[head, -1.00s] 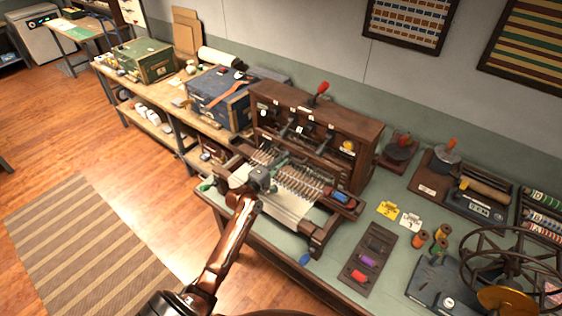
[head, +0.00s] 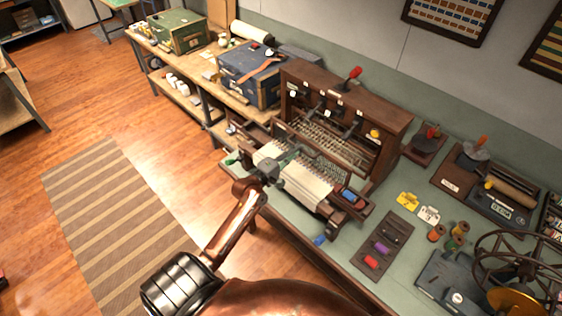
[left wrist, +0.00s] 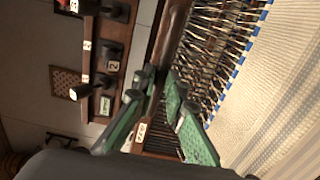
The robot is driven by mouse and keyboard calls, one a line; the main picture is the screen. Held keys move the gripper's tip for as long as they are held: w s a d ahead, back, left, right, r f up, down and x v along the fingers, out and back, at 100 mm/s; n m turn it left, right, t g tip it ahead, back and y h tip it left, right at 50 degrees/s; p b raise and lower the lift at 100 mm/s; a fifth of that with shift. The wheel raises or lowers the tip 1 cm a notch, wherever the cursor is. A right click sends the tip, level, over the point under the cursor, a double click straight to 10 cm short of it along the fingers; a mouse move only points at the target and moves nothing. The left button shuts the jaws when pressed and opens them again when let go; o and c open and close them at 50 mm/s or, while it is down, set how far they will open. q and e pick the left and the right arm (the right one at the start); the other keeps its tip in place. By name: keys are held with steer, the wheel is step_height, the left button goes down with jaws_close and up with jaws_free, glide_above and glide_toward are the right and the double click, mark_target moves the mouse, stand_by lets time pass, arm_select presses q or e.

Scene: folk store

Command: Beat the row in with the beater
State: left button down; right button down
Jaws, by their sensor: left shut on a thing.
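The wooden table loom (head: 345,103) stands on the bench, with pale cloth (head: 302,184) at its front. My left gripper (head: 287,156) is over the loom, near the left end of the cloth. In the left wrist view its green fingers (left wrist: 160,112) are shut around a dark wooden bar, the beater (left wrist: 170,42). Beside the bar are rows of brown strands (left wrist: 205,60), blue marks along an edge, and the cloth (left wrist: 288,90). The gripped part is partly hidden by the fingers. My right gripper is not in view.
A blue chest (head: 250,82) and green chest (head: 178,43) stand on the bench at left. Yellow and white tags (head: 408,201), a dark tray of coloured pieces (head: 382,247) and a spoked wheel (head: 512,262) lie right of the loom. Floor and a striped rug (head: 110,205) are open at left.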

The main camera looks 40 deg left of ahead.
arm_select(q)
steer(key=s, duration=0.8)
steer(key=shift+a+p, duration=0.3)
steer(key=shift+p, duration=0.05)
steer(key=shift+w, duration=0.1)
stand_by(0.5)
steer(key=c, duration=2.6)
jaws_free()
steer(key=shift+c, duration=0.2)
steer(key=o, duration=1.1)
steer(key=shift+c, duration=0.2)
